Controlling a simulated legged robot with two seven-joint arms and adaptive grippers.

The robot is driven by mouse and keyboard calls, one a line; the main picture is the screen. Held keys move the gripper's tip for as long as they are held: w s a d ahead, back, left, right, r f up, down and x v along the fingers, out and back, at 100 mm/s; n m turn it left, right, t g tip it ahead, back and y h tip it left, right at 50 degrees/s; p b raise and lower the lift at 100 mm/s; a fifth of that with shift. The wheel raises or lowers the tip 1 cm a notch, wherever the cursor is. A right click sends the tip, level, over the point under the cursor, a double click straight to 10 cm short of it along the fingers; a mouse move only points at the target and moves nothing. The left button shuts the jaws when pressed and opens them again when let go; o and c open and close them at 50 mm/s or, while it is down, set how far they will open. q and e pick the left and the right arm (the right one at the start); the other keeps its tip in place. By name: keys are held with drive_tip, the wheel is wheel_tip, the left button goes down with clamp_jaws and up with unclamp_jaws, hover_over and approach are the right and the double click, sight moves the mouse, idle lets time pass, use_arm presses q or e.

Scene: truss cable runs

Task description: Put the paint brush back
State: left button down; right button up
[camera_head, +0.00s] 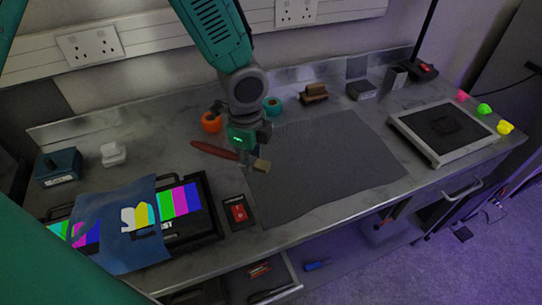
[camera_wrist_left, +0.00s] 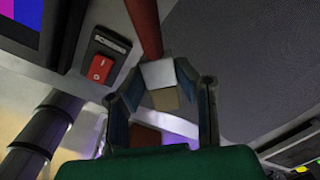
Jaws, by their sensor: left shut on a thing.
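The paint brush (camera_head: 214,150) has a red handle, a pale metal ferrule and a tan bristle block. My left gripper (camera_head: 250,157) is shut on it near the ferrule, above the bench at the left edge of the grey mat. The handle points left and the bristles point right in the head view. In the left wrist view the red handle of the brush (camera_wrist_left: 146,28) runs to the top edge, and its ferrule and bristles lie between the fingers of my left gripper (camera_wrist_left: 163,90). My right gripper is not in view.
The grey mat (camera_head: 325,165) is bare. A monitor with colour bars (camera_head: 190,225), partly under a blue cloth (camera_head: 125,225), stands left. A red switch box (camera_head: 238,212) lies near the front edge. Orange (camera_head: 211,122) and teal (camera_head: 272,106) rolls sit behind. An open drawer (camera_head: 288,280) is below.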

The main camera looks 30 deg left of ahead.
sight(253, 185)
use_arm(q)
wheel_tip(253, 185, down, 4)
drive_tip(key=shift+r, duration=0.1)
drive_tip(key=shift+f, duration=1.9)
drive_tip(key=shift+f, duration=0.1)
drive_tip(key=c, duration=1.5)
unclamp_jaws()
